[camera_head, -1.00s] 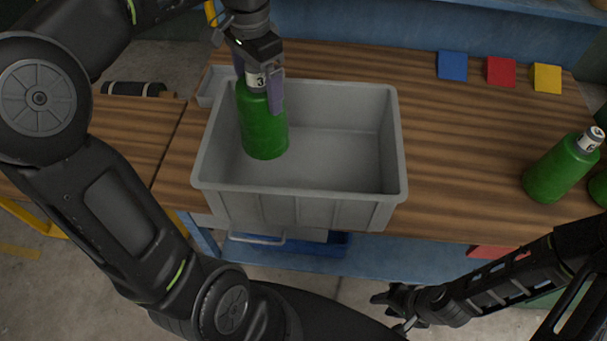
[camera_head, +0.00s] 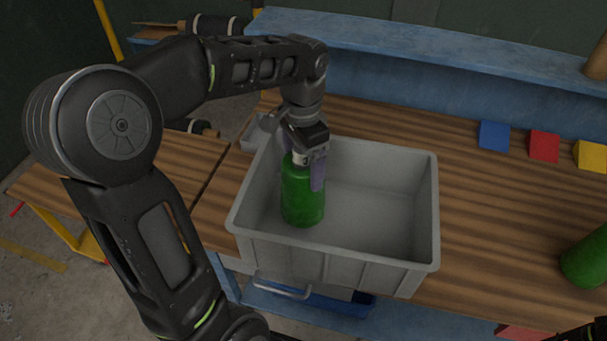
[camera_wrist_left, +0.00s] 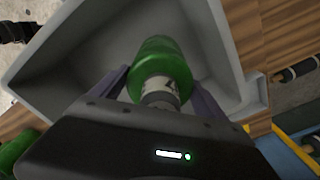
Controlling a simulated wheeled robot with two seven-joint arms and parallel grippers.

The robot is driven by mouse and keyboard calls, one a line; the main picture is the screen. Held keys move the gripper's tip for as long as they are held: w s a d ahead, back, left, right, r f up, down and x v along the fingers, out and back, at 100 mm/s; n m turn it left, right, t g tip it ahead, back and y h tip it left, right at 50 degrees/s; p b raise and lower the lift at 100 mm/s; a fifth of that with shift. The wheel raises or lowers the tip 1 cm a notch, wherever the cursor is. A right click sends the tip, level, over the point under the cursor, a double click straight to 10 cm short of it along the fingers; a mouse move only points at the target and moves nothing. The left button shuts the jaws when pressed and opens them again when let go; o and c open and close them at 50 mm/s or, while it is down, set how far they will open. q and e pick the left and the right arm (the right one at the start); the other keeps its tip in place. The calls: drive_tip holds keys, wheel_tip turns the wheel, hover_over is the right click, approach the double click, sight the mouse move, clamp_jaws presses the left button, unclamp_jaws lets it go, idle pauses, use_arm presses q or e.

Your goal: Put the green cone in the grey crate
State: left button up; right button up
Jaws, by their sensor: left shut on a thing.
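The green cone (camera_head: 302,200) looks like a bottle with a white-labelled neck. It is upright inside the grey crate (camera_head: 340,262), at the left side of it in the head view. My left gripper (camera_head: 304,170) is shut on its neck from above. In the left wrist view the cone (camera_wrist_left: 163,64) shows between the fingers of my left gripper (camera_wrist_left: 160,93), with the crate (camera_wrist_left: 225,40) around it. I cannot tell whether the cone's base touches the crate floor.
The crate stands on a wooden bench (camera_head: 475,220). Another green bottle-like thing (camera_head: 588,260) is at the right edge. Blue (camera_head: 494,135), red (camera_head: 544,146) and yellow (camera_head: 591,156) blocks lie at the back right. The rest of the crate is empty.

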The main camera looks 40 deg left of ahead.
use_arm(q)
drive_tip(key=shift+f, duration=1.8)
drive_tip(key=shift+f, duration=0.2)
drive_tip(key=o, duration=2)
drive_tip(key=shift+c, duration=0.2)
drive_tip(key=shift+r, duration=0.15)
wheel_tip(320, 180, up, 12)
